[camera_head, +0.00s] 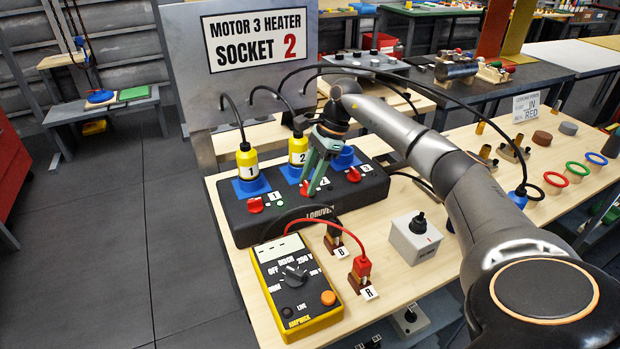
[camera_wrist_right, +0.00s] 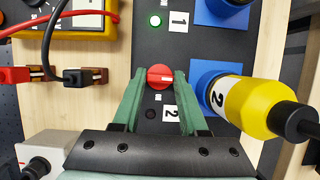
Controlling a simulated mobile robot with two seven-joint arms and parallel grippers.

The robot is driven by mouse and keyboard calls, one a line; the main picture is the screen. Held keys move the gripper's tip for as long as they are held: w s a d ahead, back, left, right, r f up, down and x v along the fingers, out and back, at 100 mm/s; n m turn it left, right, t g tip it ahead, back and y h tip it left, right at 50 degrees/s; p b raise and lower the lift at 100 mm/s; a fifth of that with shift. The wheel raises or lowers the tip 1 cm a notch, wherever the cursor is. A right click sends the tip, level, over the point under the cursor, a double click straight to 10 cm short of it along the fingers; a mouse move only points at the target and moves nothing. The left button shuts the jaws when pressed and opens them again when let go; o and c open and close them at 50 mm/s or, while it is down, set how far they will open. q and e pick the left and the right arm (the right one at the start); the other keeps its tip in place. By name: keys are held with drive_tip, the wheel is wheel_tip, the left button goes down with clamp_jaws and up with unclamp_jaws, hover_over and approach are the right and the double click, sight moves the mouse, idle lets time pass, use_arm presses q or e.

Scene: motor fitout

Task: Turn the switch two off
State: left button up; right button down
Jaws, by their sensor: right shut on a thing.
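The red knob of switch two (camera_wrist_right: 160,77) sits on the black power strip (camera_head: 235,232), above a white "2" label (camera_wrist_right: 171,112) in the right wrist view. My right gripper (camera_head: 308,187) reaches down onto it. In the wrist view its green fingers (camera_wrist_right: 159,85) close on both sides of the knob. The small lamp beside label 2 (camera_wrist_right: 151,113) is dark, while the lamp by label 1 (camera_wrist_right: 155,20) glows green. The yellow plug marked 2 (camera_head: 298,151) stands in its blue socket beside the knob. My left gripper is not in view.
Yellow plug 1 (camera_head: 244,162) and red knobs one (camera_head: 255,205) and three (camera_head: 353,175) flank the spot. A yellow multimeter (camera_head: 294,287), its leads and a grey switch box (camera_head: 415,237) are in front. A sign (camera_head: 260,40) reads "Motor 3 heater socket 2".

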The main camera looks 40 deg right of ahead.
idle(0.4)
drive_tip(key=shift+c, duration=2.2)
unclamp_jaws()
drive_tip(key=shift+r, duration=0.1)
drive_tip(key=v, duration=1.2)
drive_tip(key=shift+r, duration=0.2)
